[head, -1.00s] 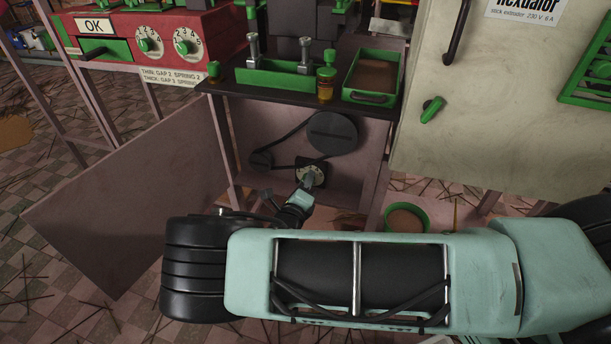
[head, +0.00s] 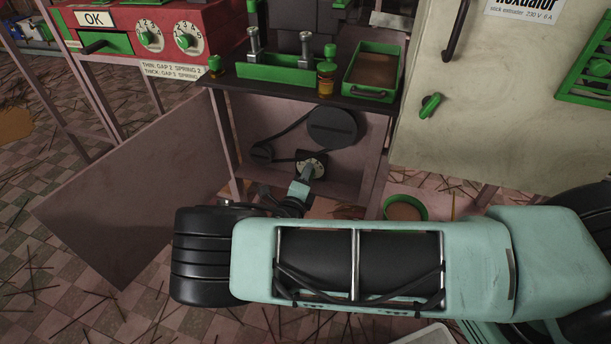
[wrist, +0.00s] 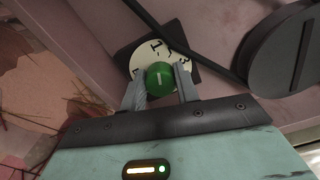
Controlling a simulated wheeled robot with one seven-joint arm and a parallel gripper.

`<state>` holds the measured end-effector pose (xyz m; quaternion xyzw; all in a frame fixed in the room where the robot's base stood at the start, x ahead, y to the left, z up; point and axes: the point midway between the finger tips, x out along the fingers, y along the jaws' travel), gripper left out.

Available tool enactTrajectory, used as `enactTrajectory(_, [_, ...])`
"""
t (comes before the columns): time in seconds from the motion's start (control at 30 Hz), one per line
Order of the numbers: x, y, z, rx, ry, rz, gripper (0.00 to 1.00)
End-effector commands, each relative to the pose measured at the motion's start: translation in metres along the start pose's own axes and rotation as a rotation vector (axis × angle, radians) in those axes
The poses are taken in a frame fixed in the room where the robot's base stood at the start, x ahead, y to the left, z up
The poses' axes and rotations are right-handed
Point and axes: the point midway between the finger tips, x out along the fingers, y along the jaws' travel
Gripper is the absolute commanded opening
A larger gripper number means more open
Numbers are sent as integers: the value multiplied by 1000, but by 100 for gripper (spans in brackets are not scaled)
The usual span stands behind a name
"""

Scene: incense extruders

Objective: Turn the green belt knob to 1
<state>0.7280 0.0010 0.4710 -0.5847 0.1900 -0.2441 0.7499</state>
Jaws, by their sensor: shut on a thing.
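The green belt knob (wrist: 160,78) is in the wrist view, on a pale numbered dial (wrist: 133,54) with a black square backing. A light line on the knob's face points roughly up in that view. The dial's numbers are partly covered, and I cannot tell which one the line meets. My gripper (wrist: 160,92) has one finger on each side of the knob and is shut on it. In the head view my gripper (head: 308,172) reaches the dial plate (head: 318,158) below the belt, and the knob itself is hidden there.
A black belt runs between a large pulley (head: 333,127) and a small pulley (head: 262,153) close to the dial. An open panel (head: 130,210) stands at the left. A green-rimmed bowl (head: 420,207) is at the lower right. The shelf (head: 300,92) overhangs above.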

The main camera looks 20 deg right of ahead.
Motion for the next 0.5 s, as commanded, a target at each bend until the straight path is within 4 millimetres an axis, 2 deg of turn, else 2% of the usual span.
enactTrajectory(0.03, [-1,1,0,-2,-1,3,8])
enactTrajectory(0.07, [-1,1,0,-2,-1,3,36])
enactTrajectory(0.1, [-1,1,0,-2,-1,3,47])
enactTrajectory(0.13, [-1,1,0,-2,-1,3,53])
enactTrajectory(0.5, [-6,0,1,0,-2,2,53])
